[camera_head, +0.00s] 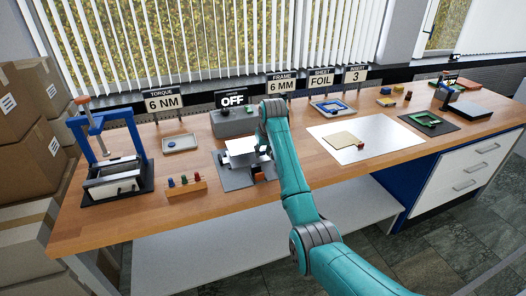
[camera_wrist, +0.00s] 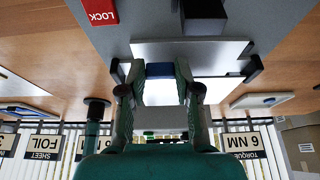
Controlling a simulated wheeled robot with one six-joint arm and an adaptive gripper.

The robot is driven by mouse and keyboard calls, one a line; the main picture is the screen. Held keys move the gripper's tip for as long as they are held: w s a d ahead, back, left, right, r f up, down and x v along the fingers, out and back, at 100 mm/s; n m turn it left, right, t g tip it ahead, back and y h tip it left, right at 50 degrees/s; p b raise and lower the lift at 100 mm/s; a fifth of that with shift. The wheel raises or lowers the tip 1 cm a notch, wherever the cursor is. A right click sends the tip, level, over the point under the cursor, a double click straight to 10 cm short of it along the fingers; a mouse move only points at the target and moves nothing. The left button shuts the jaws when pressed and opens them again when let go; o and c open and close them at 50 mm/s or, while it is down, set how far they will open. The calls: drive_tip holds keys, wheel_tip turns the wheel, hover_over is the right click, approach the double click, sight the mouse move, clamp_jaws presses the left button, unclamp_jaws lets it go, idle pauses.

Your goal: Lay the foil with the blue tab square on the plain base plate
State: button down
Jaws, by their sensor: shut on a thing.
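My gripper (camera_wrist: 158,78) is shut on the blue tab (camera_wrist: 160,70), which sits between its fingertips in the wrist view. A bright silvery sheet (camera_wrist: 210,90) beside the tab appears to be the foil. In the head view, the pale foil (camera_head: 240,145) is at the middle station, left of my wrist. A smooth light-grey plate (camera_wrist: 180,50) lies close to it, with dark corner pieces at its sides. I cannot tell whether the foil touches this plate or lies square to it. My arm hides part of the station in the head view.
A red LOCK block (camera_wrist: 101,10) and a dark block (camera_wrist: 204,16) stand near the plate. The grey control box (camera_head: 234,122), reading OFF, is behind the station. A peg rack (camera_head: 186,188) and a blue press (camera_head: 108,160) stand left. A white mat (camera_head: 385,132) lies right.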

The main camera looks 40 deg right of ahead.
drive_tip(key=shift+f, duration=0.25)
drive_tip(key=c, duration=0.8)
unclamp_jaws()
drive_tip(key=v, duration=1.2)
drive_tip(key=shift+r, duration=0.35)
drive_tip(key=shift+s, duration=0.1)
